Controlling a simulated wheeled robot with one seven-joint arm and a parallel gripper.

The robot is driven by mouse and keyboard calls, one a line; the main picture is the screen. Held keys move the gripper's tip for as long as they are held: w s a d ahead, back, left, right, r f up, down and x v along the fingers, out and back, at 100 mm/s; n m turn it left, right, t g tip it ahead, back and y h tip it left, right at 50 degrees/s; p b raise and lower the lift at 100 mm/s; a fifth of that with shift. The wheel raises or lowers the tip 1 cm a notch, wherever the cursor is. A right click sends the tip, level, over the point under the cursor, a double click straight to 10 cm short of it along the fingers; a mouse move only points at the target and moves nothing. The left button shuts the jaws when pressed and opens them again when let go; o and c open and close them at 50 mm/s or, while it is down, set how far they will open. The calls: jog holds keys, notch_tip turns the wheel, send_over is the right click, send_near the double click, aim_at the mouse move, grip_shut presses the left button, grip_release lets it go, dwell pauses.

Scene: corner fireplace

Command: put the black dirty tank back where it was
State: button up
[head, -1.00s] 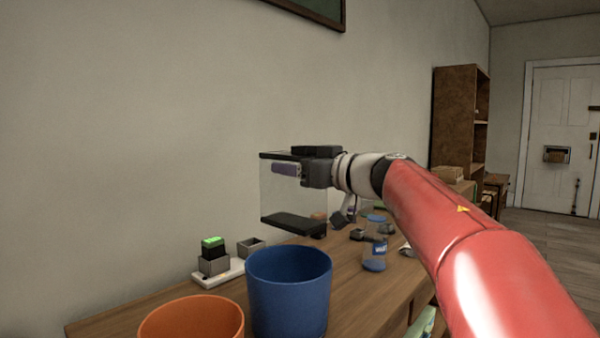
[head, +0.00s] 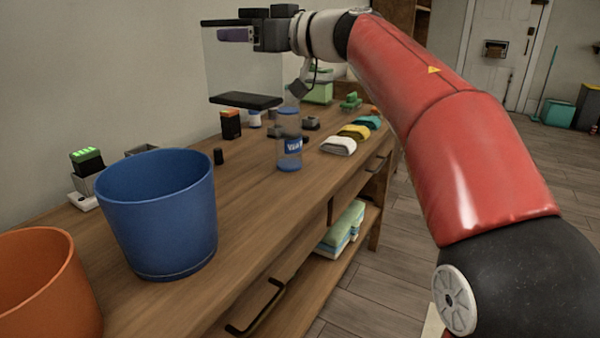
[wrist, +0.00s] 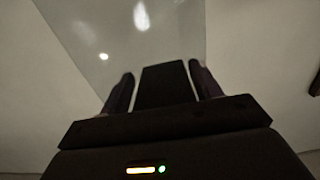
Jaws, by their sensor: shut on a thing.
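The tank (head: 245,100) is a clear box with a black top and a black base slab. It hangs upright in the air above the back of the wooden bench, near the wall. My gripper (head: 237,35) is shut on the black top part of the tank, with purple fingers. In the wrist view my gripper (wrist: 162,84) has its two fingers on either side of a black block, with the clear wall of the tank (wrist: 125,45) beyond. Dirt inside the tank cannot be made out.
On the wooden bench (head: 255,215) stand a blue bucket (head: 160,220), an orange bucket (head: 45,290), a blue-lidded jar (head: 289,145), a charger with a green-lit battery (head: 87,160) and folded cloths (head: 355,132). Bench space right of the blue bucket is clear.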

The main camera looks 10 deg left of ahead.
notch_tip(320, 180, down, 20)
jog(key=b, duration=1)
jog(key=shift+r, duration=0.15)
jog(key=o, duration=1.2)
jog(key=shift+c, duration=0.2)
jog(key=p+v, duration=0.1)
jog(key=v, duration=1.1)
